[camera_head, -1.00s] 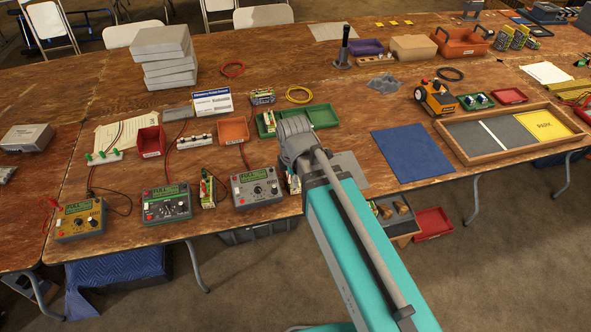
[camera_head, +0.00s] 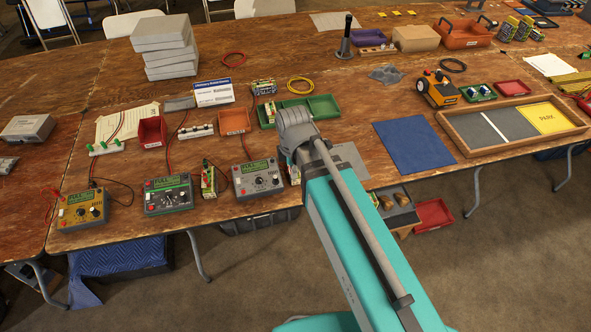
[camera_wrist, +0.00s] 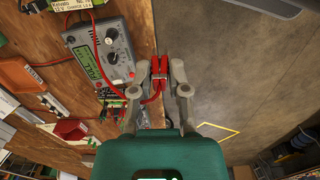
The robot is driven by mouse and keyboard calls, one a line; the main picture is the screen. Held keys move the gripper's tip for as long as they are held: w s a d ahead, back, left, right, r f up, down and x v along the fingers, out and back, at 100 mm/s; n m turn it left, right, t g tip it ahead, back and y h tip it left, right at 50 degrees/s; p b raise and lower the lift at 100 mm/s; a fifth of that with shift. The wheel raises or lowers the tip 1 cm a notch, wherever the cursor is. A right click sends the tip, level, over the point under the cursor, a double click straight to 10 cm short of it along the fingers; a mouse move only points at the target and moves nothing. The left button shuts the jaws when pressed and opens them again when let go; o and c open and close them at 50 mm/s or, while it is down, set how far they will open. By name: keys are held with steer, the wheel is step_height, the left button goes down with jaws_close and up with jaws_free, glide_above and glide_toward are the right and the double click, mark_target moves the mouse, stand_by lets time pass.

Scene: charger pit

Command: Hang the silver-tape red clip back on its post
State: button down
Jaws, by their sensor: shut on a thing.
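In the wrist view my gripper (camera_wrist: 159,82) is shut on a red clip (camera_wrist: 159,68) with a pale band on it. The clip is near the table's edge, beside the grey charger (camera_wrist: 103,52) with the green screen. A red lead (camera_wrist: 147,99) curves from the clip's end. The same charger shows in the head view (camera_head: 257,179), left of my arm. In the head view my arm hides my gripper and the clip. I cannot make out which post belongs to this clip.
Other chargers, grey (camera_head: 168,195) and yellow (camera_head: 83,210), stand along the front edge. Behind them are a white strip with green clips (camera_head: 105,148), an orange bin (camera_head: 234,121) and a green tray (camera_head: 323,106). A blue mat (camera_head: 413,147) lies flat to the right.

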steer(key=w+a, duration=0.7)
steer(key=a, duration=0.4)
steer(key=w+a, duration=0.6)
steer(key=a, duration=0.5)
steer(key=shift+d+f+b, duration=0.15)
steer(key=shift+f+b, duration=1)
steer(key=shift+d+f+b, duration=0.1)
steer(key=shift+f+b, duration=1)
steer(key=shift+f, duration=0.15)
steer(key=shift+f+b, duration=3.35)
steer(key=shift+b, duration=0.1)
steer(key=shift+f, duration=0.25)
steer(key=c, duration=0.5)
jaws_free()
steer(key=shift+c, duration=0.2)
